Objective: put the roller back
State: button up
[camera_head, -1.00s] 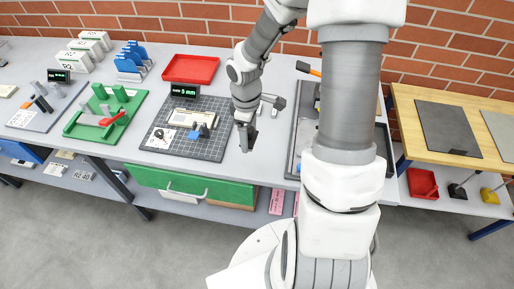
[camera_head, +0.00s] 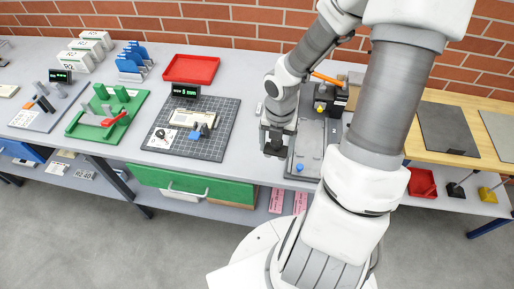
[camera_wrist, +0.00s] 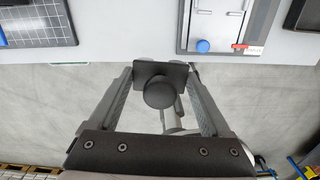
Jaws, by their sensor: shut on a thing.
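My gripper (camera_head: 275,143) hangs near the front edge of the table, beside the left side of a grey tray-like fixture (camera_head: 307,148). In the wrist view my gripper (camera_wrist: 160,92) has its fingers on either side of a dark piece (camera_wrist: 159,93), a flat plate with a round end facing the camera. It appears to be the roller, though its full shape is hidden. The dark piece also shows small below my gripper in the head view (camera_head: 274,153). The fixture has a blue knob (camera_head: 299,168) near its front; the wrist view shows the knob too (camera_wrist: 203,46).
A gridded dark mat (camera_head: 222,125) with a beige piece lies to the left. A red tray (camera_head: 191,69) stands behind it. A black device (camera_head: 331,98) sits at the fixture's far end. A wooden table (camera_head: 478,105) stands at the right. Bare table lies between mat and fixture.

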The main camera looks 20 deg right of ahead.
jog(key=shift+s+d+n, duration=0.1)
jog(key=shift+n, duration=0.2)
jog(key=shift+f, duration=0.1)
jog(key=w+f, duration=0.2)
jog(key=w, duration=0.1)
jog(key=w+f, duration=0.2)
jog(key=w, duration=0.2)
jog(key=w+a+f, duration=0.1)
jog(key=w+f, duration=0.2)
jog(key=w, duration=0.1)
jog(key=shift+w+b, duration=0.25)
jog(key=shift+b, duration=0.15)
jog(key=shift+f, duration=1.9)
jog(key=shift+f, duration=0.15)
jog(key=o, duration=1.5)
jog(key=shift+c, duration=0.2)
notch_tip(320, 180, up, 12)
jog(key=shift+r, duration=0.2)
